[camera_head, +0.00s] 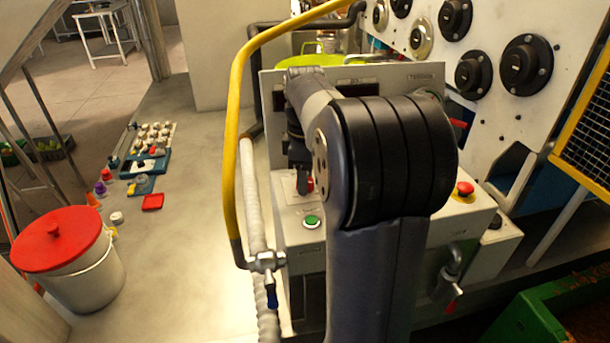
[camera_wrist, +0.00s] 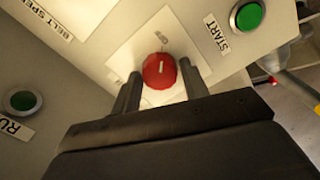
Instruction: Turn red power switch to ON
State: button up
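The red power switch (camera_wrist: 159,71) is a round red knob with a short white mark, on a pale square plate on the grey control panel. In the wrist view my gripper (camera_wrist: 162,88) has one finger on each side of the knob, with narrow gaps showing. The fingers look open and not clamped. In the head view my gripper (camera_head: 304,182) points down at the panel, and only a bit of the red knob (camera_head: 309,184) shows beside it. A small label (camera_wrist: 162,37) lies beyond the knob, too small to read surely.
A green START button (camera_wrist: 248,16) sits right of the knob and a green RUN button (camera_wrist: 22,101) left. A red mushroom button (camera_head: 465,188) is on the panel's right. A yellow pipe (camera_head: 234,120) and white hose (camera_head: 250,190) stand close left of the panel.

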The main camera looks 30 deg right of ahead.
jog(key=c, duration=0.6)
jog(key=shift+o, duration=0.2)
jog(key=shift+r+m, duration=0.1)
jog(key=shift+m, duration=0.2)
jog(key=shift+r+m+p, duration=0.1)
jog(key=shift+m+p, duration=0.8)
jog(key=shift+p, duration=0.1)
jog(key=m+p, duration=0.2)
jog(key=m, duration=0.2)
jog(key=shift+m, duration=0.3)
jog(key=m+p, duration=0.2)
jog(key=m, duration=0.3)
jog(key=m+p, duration=0.1)
jog(key=m, duration=0.4)
jog(key=shift+m+p, duration=0.4)
